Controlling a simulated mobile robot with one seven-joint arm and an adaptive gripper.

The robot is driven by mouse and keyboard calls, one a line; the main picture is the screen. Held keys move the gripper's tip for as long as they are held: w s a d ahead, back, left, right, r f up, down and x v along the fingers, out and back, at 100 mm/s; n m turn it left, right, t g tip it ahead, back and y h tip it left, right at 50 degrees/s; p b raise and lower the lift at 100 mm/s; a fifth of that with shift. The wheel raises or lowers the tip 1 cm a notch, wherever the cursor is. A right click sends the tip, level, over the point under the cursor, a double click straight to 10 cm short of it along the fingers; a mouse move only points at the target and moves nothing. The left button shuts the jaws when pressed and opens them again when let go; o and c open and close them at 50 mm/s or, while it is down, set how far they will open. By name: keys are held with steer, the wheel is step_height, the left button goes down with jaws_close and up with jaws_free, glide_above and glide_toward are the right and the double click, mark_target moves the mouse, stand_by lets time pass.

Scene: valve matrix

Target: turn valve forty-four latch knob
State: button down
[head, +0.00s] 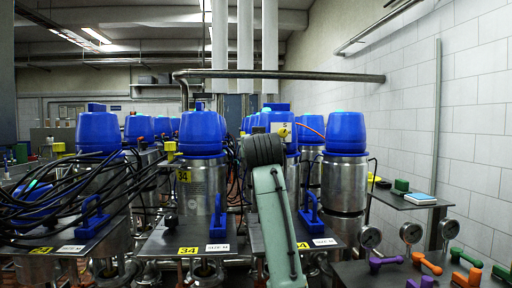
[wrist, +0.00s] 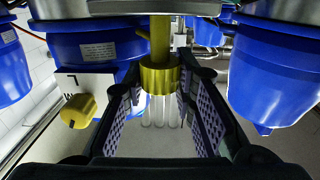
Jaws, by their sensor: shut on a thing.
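In the wrist view, my gripper (wrist: 158,90) has its two pad-lined fingers on either side of a brass-yellow latch knob (wrist: 160,76) and is shut on it. The knob's yellow stem (wrist: 160,38) runs up to a metal body at the top edge. In the head view, my arm's grey-green link and dark joint hide the gripper and the held knob. A valve with a blue cap (head: 283,118) stands just behind the arm. A yellow tag ending in 4 (head: 302,245) shows beside the arm; its first digit is hidden.
Blue-capped valves stand left (head: 99,132) and right (head: 346,131) of my arm. Another yellow knob (wrist: 78,111) is left of the gripper. Black cables (head: 45,190) crowd the left. Gauges (head: 411,232) and coloured handles (head: 386,262) are at the right, before a white wall.

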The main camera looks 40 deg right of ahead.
steer(key=shift+m+g+h, duration=1.1)
steer(key=shift+h, duration=0.3)
steer(key=c, duration=1.6)
jaws_free()
steer(key=shift+s+a, duration=0.1)
steer(key=v, duration=1.1)
steer(key=shift+s+a, duration=0.25)
steer(key=shift+a, duration=0.05)
